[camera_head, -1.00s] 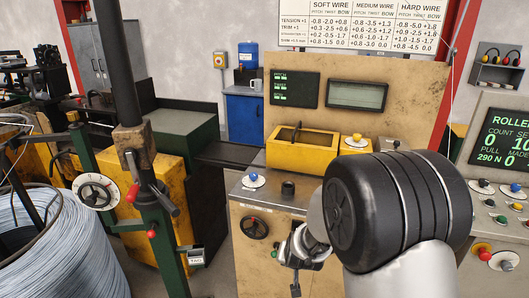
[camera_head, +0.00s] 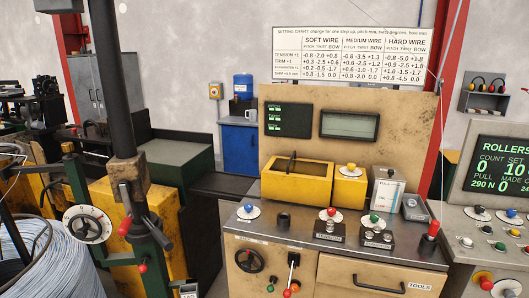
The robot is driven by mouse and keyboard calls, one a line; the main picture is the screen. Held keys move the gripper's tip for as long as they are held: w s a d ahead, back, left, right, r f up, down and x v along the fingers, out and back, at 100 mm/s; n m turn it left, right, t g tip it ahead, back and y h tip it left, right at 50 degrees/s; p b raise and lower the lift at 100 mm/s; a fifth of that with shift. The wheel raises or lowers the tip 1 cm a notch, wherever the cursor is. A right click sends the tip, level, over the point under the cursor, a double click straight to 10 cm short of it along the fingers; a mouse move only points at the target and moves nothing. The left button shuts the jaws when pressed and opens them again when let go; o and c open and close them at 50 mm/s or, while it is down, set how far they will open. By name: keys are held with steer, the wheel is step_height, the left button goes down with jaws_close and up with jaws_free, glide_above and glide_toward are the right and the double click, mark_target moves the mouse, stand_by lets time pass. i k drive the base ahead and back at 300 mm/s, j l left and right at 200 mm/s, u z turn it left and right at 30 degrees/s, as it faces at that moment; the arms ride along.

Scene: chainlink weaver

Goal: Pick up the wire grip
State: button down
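My gripper is not in view, and no part of my arm shows. I cannot tell for sure which item is the wire grip. On the metal bench top (camera_head: 262,228) stand a white and grey box with a dark scale (camera_head: 388,195), a small grey block with a round top (camera_head: 412,209) and an upright black handle with a red top (camera_head: 428,241). A short black cylinder (camera_head: 284,221) stands at the left of the bench top.
A yellow open box (camera_head: 297,187) sits at the bench's back. A red knob (camera_head: 331,212) and a green knob (camera_head: 374,219) stand on dark bases. A drawer (camera_head: 375,278) is shut. A counter panel (camera_head: 503,165) stands right, a wire coil (camera_head: 45,265) at left.

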mark_target(434, 226)
steer(key=i+l, duration=0.2)
steer(key=l, duration=0.2)
steer(key=i+l, duration=0.2)
steer(key=l, duration=0.15)
steer(key=i+l, duration=0.2)
steer(key=l, duration=0.2)
steer(key=i+l, duration=0.2)
steer(key=l, duration=0.2)
steer(key=i+l, duration=0.2)
steer(key=l, duration=0.15)
steer(key=i+l, duration=0.2)
steer(key=l, duration=0.2)
steer(key=i+l, duration=0.2)
steer(key=l, duration=0.2)
